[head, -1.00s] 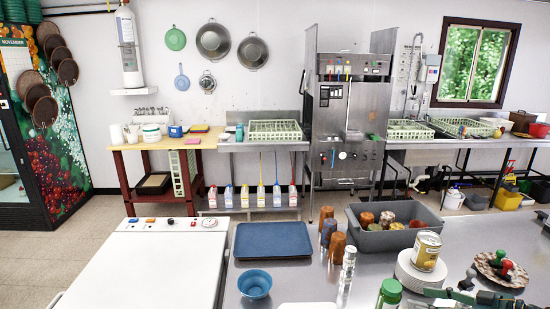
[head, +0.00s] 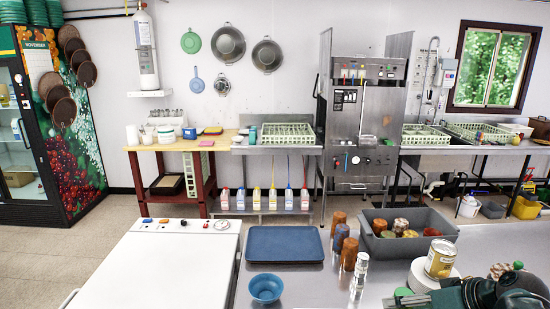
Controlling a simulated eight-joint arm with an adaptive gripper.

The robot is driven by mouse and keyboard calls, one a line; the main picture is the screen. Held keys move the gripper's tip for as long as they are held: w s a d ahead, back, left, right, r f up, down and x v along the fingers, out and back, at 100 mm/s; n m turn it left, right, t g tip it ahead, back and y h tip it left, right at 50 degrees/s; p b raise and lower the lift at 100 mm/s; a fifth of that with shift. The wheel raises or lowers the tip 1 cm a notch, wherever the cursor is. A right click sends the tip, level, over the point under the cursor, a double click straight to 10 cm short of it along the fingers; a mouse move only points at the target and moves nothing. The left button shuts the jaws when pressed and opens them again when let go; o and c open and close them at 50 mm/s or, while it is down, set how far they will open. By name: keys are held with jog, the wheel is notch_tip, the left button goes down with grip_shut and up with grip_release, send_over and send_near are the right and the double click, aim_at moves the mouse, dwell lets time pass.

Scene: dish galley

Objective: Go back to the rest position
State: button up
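My gripper (head: 410,299) shows at the bottom right edge, at the end of my dark green arm, low over the steel counter (head: 335,285). It is partly cut off by the frame, and I cannot tell whether its fingers are open or shut. I see nothing clearly held in it. A yellow-labelled can (head: 441,259) stands on a round white stand (head: 422,277) just behind it. A patterned plate (head: 497,270) behind my arm is largely hidden.
A grey bin (head: 447,228) holds several cups, with more cups (head: 348,254) and a shaker beside it. A blue tray (head: 285,244) and blue bowl (head: 265,288) sit to the left, next to a white-topped unit (head: 155,270). Open floor lies behind the counter.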

jog(key=s+a+r+m+h, duration=0.1)
jog(key=s+a+r+h, duration=0.3)
jog(key=s+a, duration=0.5)
jog(key=shift+s+a+r+m+b, duration=0.2)
jog(key=shift+a+r+m+b, duration=0.25)
jog(key=shift+a, duration=1.65)
